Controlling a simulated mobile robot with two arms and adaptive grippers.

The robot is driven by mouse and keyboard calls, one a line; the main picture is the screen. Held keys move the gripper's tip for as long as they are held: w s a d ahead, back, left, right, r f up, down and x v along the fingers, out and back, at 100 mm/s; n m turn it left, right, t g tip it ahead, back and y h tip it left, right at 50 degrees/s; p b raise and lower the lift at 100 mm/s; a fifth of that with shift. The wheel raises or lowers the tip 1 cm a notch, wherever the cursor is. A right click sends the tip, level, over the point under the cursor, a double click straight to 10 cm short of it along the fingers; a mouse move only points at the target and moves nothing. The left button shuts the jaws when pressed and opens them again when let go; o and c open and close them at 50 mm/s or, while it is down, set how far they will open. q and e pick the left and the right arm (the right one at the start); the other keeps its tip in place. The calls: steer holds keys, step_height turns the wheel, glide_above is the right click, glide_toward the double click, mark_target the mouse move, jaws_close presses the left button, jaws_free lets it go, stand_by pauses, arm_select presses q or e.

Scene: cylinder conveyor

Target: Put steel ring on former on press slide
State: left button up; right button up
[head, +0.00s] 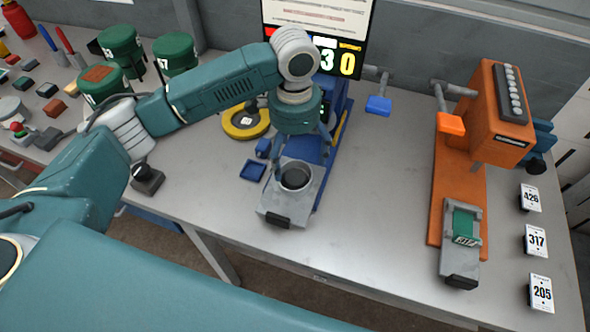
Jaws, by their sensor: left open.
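The press slide (281,207) is a grey block at the front of the blue press (336,118), pulled out toward me, with a dark handle at its near end. A round grey steel ring (296,187) with a dark inside sits upright on the slide. The former is not distinct; I cannot tell how much of it stands inside the ring. My left gripper (301,157) points down just above and behind the ring, open, with its fingers apart. I cannot tell whether a finger touches the ring. My right gripper is out of view.
An orange press (450,190) with its own slide (459,262) stands at the right, beside numbered cards (536,241). A yellow round thing (246,121) and a small blue tray (253,169) lie left of the blue press. Green canisters (175,54) stand farther left. The table between the presses is clear.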

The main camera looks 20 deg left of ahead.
arm_select(q)
step_height(320, 180, up, 5)
steer(key=shift+f+b, duration=0.1)
steer(key=shift+b, duration=0.2)
steer(key=shift+s+f, duration=0.1)
stand_by(0.3)
